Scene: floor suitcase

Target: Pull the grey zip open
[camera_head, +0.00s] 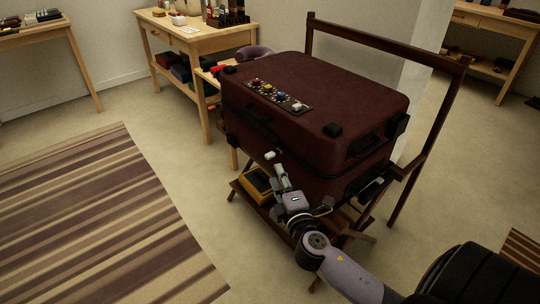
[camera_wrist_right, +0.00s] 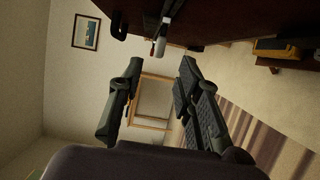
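The dark red suitcase (camera_head: 315,95) lies shut on a wooden stand. My right gripper (camera_head: 277,168) is at its front face, low and near the middle. In the right wrist view my right gripper (camera_wrist_right: 160,64) is open, with its two fingers apart and nothing between them. A small grey-white zip pull (camera_wrist_right: 160,46) hangs from the suitcase's dark edge, just beyond the fingertips and roughly centred between them. A small pale piece (camera_head: 270,155) at the gripper's tip in the head view may be this pull. My left gripper is not in view.
The wooden stand's frame (camera_head: 430,145) rises behind and right of the suitcase. A yellow and black box (camera_head: 257,184) sits on the stand's lower shelf, close to my right gripper. A wooden table (camera_head: 195,38) stands behind left. The striped rug (camera_head: 95,215) is clear.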

